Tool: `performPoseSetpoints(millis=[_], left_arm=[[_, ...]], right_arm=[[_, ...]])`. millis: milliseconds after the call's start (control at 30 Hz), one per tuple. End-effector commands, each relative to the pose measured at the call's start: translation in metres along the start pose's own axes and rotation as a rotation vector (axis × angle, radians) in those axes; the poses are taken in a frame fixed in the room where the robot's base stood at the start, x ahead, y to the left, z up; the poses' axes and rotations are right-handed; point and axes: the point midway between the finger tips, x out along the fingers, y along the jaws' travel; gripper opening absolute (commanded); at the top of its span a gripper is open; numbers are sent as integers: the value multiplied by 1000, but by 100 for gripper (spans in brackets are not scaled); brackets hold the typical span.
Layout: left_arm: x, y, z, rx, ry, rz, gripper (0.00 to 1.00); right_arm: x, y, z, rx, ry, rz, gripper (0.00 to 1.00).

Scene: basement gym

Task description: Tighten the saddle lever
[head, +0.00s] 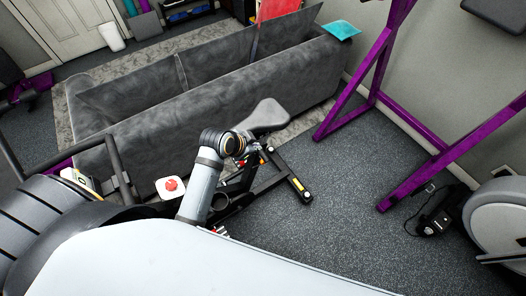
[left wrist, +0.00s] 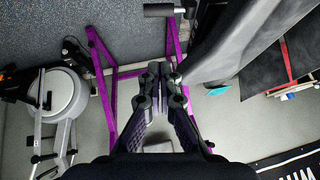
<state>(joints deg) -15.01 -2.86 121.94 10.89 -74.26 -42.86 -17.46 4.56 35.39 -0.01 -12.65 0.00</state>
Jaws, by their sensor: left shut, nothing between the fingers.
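The grey saddle (head: 262,118) of an exercise bike shows in the middle of the head view, in front of the sofa. My left gripper (head: 250,160) is just below the saddle, partly hidden by my own wrist. In the left wrist view my left gripper (left wrist: 160,76) has its fingers together with nothing between them. I cannot make out the saddle lever in either view; the wrist and gripper cover the area under the saddle. Whether the gripper touches the bike I cannot tell. My right gripper is not in view.
The bike's rear foot (head: 300,190) lies on the floor right of the gripper. A grey sofa (head: 220,85) stands close behind. A purple rack (head: 415,125) and a white-and-black machine (head: 500,220) are at the right. The floor (head: 330,225) between is clear.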

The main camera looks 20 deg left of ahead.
Motion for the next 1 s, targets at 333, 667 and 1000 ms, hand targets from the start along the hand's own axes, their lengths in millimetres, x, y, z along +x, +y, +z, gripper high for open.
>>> performPoseSetpoints(millis=[333, 667, 1000], left_arm=[[55, 0, -1, -1, -2, 3, 0], [113, 0, 15, 0, -4, 1, 0], [128, 0, 29, -1, 0, -2, 0]], right_arm=[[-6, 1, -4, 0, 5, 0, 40], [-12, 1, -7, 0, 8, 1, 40], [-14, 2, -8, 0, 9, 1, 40]])
